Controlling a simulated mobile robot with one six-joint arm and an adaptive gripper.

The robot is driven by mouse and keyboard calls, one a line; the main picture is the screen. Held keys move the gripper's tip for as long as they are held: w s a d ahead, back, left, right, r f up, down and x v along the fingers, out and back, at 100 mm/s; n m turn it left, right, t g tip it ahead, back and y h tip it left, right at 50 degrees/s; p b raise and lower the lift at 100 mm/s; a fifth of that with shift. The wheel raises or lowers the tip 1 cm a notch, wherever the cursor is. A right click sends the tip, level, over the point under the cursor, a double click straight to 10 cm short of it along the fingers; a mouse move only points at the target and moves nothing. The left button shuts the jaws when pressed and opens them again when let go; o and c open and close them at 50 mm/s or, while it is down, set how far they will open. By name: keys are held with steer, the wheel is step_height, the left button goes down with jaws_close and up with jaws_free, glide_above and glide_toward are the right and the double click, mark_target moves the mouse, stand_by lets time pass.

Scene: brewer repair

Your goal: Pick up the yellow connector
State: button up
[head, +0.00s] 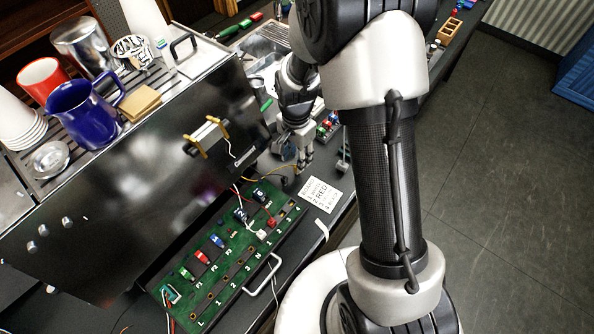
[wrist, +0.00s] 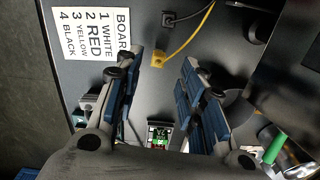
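The yellow connector (wrist: 158,60) lies on the dark counter in the wrist view, at the end of a yellow wire (wrist: 188,36) that runs up to the right. My gripper (wrist: 161,58) is open and empty. Its two blue-padded fingers stand on either side of the connector in this view, with a gap to each; I cannot tell how far above the counter the tips are. In the head view my gripper (head: 303,163) points down over the counter beside the brewer. The yellow wire (head: 272,177) reaches toward it there, but the connector itself is not clearly visible.
A dark connector (wrist: 169,19) on a cable lies near the yellow one. A printed card (wrist: 89,33) lies to its left. In the head view, a green board (head: 222,265) with wires and coloured parts lies left of my gripper. The brewer's dark panel (head: 150,180) stands behind.

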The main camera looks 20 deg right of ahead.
step_height(320, 180, down, 5)
steer(key=shift+d+f+b, duration=0.1)
steer(key=shift+f+b, duration=0.1)
steer(key=shift+b, duration=0.45)
steer(key=shift+r, duration=0.1)
steer(key=shift+c, duration=0.6)
jaws_close()
